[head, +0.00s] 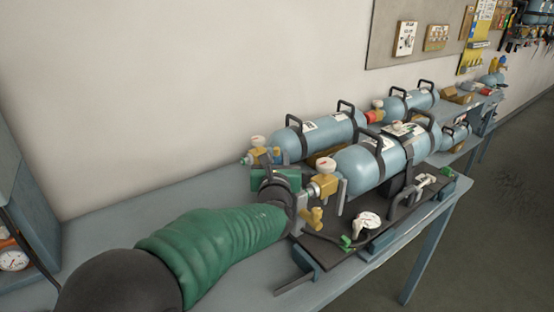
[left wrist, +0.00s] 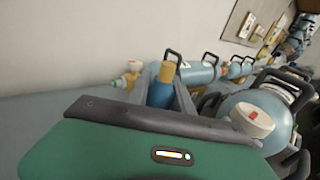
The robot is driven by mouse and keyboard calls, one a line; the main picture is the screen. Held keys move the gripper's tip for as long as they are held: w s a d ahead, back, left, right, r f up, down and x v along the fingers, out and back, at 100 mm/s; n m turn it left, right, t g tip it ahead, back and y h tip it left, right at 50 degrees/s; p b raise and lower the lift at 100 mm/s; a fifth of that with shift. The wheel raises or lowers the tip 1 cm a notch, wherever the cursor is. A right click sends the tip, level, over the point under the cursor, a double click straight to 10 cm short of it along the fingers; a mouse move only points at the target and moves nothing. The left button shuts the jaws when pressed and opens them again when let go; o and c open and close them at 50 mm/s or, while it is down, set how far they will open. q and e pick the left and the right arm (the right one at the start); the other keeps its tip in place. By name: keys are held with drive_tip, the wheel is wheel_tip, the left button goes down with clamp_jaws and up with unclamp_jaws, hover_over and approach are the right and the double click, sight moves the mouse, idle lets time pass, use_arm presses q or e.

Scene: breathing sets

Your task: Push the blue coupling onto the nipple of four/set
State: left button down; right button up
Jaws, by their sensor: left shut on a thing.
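My left gripper (head: 293,201) reaches in from the left on a green-sleeved arm, close to the valve end of the nearest breathing set. In the left wrist view its two grey fingers are shut on the blue coupling (left wrist: 160,94), with a brass part (left wrist: 167,72) at its far end. I cannot tell whether that part belongs to the coupling or touches it. In the head view the gripper hides the coupling. The nearest set has a pale blue cylinder (head: 355,168) and a brass valve (head: 323,182). No readable label shows which set is four. My right gripper is not in view.
The nearest set lies on a black backplate (head: 335,250) with a white gauge (head: 367,222) and a black handle.

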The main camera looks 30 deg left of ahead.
use_arm(q)
drive_tip(key=shift+f, duration=0.1)
drive_tip(key=shift+r, duration=0.4)
idle(0.4)
idle(0.6)
drive_tip(key=shift+b, duration=0.3)
drive_tip(key=shift+b, duration=0.35)
